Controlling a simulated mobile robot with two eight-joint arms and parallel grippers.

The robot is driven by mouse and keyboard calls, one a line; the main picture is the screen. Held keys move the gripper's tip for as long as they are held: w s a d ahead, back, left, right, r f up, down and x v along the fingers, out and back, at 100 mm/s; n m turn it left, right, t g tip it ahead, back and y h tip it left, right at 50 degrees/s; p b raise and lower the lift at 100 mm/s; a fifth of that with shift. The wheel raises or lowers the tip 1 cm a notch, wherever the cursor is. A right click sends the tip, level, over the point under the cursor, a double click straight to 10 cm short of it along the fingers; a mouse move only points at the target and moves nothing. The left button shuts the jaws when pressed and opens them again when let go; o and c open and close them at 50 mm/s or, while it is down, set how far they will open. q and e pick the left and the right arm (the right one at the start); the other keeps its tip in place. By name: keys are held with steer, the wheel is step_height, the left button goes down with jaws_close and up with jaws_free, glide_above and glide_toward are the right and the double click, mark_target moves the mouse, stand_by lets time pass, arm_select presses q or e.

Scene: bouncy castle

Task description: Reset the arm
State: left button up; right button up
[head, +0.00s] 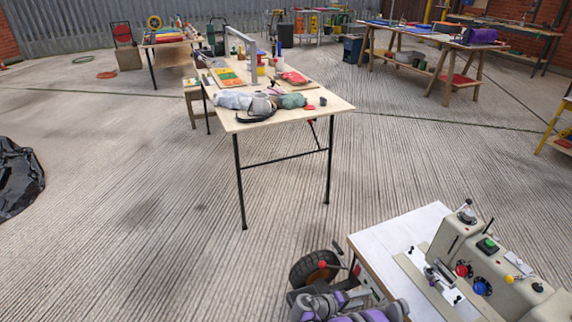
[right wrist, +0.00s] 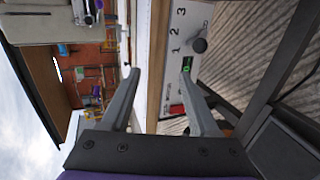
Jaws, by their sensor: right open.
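My right gripper shows in the right wrist view (right wrist: 160,76), its two grey fingers wide apart with nothing held between them. Past the fingers is a pale control panel (right wrist: 178,50) with a dark knob (right wrist: 199,45), printed numbers and a small green display. I cannot tell how far the fingers are from it. In the head view, purple and grey parts of my right arm show at the bottom, beside the white-topped machine table (head: 385,240). The fingertips are hard to make out there. My left arm and gripper are out of view.
A beige machine (head: 465,245) with coloured buttons stands on the white table at lower right. A black-wheeled thing (head: 304,270) is at that table's left. A wooden table (head: 330,105) with cloths stands ahead. Ribbed concrete floor (head: 150,190) is open at left; black sheeting (head: 18,178) lies at the far left.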

steer(key=s+r+m+g+y, duration=0.2)
steer(key=s+r+y, duration=0.4)
steer(key=s+r, duration=0.7)
steer(key=s+a+r+m+t+y, duration=0.1)
steer(key=s+a+r+y, duration=0.2)
steer(key=s, duration=0.6)
steer(key=s+a+r+m+y, duration=0.1)
steer(key=s+a+r+y, duration=0.25)
steer(key=s, duration=0.55)
arm_select(q)
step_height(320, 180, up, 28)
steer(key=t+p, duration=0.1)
steer(key=p, duration=2.4)
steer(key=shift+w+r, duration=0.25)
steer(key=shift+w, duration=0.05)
arm_select(e)
step_height(320, 180, up, 28)
steer(key=t, duration=0.1)
steer(key=shift+w+a+t, duration=0.15)
steer(key=shift+w+t, duration=0.15)
steer(key=shift+w, duration=0.15)
